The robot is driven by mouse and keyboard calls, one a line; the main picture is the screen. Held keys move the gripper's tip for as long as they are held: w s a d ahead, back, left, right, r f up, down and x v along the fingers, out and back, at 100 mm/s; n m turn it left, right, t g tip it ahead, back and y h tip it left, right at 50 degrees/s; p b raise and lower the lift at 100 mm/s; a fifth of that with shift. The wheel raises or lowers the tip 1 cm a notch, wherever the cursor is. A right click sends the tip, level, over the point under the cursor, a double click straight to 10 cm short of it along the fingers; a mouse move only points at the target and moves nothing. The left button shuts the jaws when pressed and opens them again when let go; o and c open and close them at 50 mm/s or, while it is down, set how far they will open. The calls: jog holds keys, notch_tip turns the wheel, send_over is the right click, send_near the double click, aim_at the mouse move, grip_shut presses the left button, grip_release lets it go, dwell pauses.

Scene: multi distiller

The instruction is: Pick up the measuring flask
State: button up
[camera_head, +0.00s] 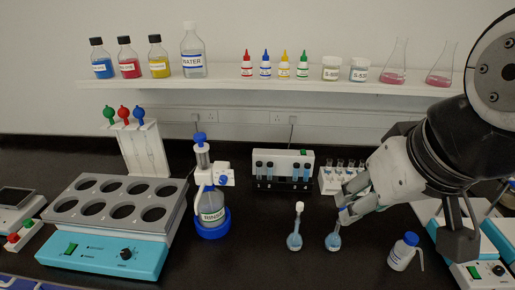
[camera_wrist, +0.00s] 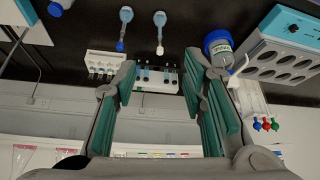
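Two small round flasks with blue liquid stand upright on the black bench, and I cannot tell which one the task means. The white-stoppered flask (camera_head: 295,241) is on the left. The blue-stoppered flask (camera_head: 333,241) is on the right. In the wrist view, the white-stoppered flask (camera_wrist: 160,20) and the blue-stoppered flask (camera_wrist: 126,15) appear at the top, beyond the fingertips. My gripper (camera_head: 347,200) comes in from the right, with its tips close to the blue stopper in the head view. In the wrist view my gripper (camera_wrist: 160,62) is open, with nothing between its teal-padded fingers.
A rinse bottle (camera_head: 211,208) and a block with large holes (camera_head: 120,207) stand left. Behind are a black tube rack (camera_head: 283,172) and a white vial rack (camera_head: 331,181). A blue-capped bottle (camera_head: 402,253) stands right. A shelf (camera_head: 225,84) with bottles runs along the wall.

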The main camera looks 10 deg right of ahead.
jog(key=shift+c, duration=0.2)
dwell(0.4)
jog(key=m+g+b, duration=0.1)
jog(key=m+g, duration=0.4)
jog(key=m, duration=1.1)
send_over(299, 217)
notch_tip(299, 217, down, 18)
jog(key=shift+a+f, duration=0.15)
jog(key=shift+f, duration=0.1)
jog(key=shift+w+f+g, duration=0.1)
jog(key=shift+f+g, duration=0.2)
jog(key=shift+f, duration=0.3)
notch_tip(299, 217, down, 8)
jog(key=shift+f+p, duration=0.25)
jog(key=shift+p, duration=0.1)
jog(key=shift+w+d+f+p, duration=0.15)
jog(key=shift+f+p, duration=0.1)
jog(key=shift+f, duration=1)
jog(key=shift+w+d+f+p, duration=0.15)
jog(key=shift+f+p, duration=0.1)
jog(key=shift+f, duration=0.95)
grip_shut()
